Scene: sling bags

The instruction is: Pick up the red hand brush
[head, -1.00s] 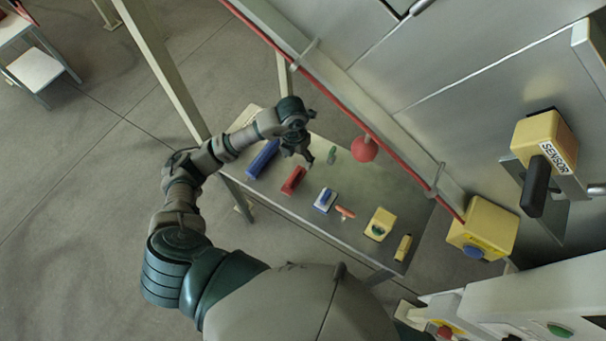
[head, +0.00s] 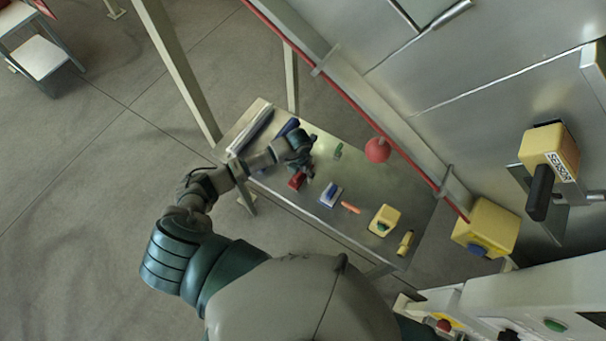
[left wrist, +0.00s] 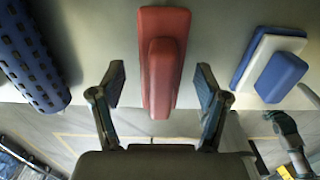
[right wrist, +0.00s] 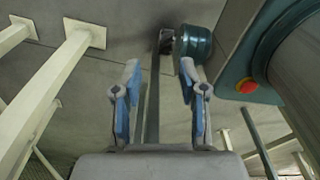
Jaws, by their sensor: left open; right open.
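The red hand brush (head: 297,181) lies on the metal table, partly hidden by my left gripper in the head view. In the left wrist view the brush (left wrist: 163,62) lies lengthwise, with its narrower raised handle pointing toward the gripper. My left gripper (left wrist: 160,88) is open, with one finger on each side of the handle end and a gap on both sides. In the head view my left gripper (head: 308,174) is over the brush. My right gripper (right wrist: 158,75) is open and empty in the right wrist view.
A blue-and-white brush (head: 330,194) lies right of the red brush; a blue roller-like item (left wrist: 32,55) lies left of it. An orange item (head: 350,207), a yellow box (head: 384,220) and a yellow item (head: 405,243) sit farther right. A red ball (head: 377,150) is near the red cable.

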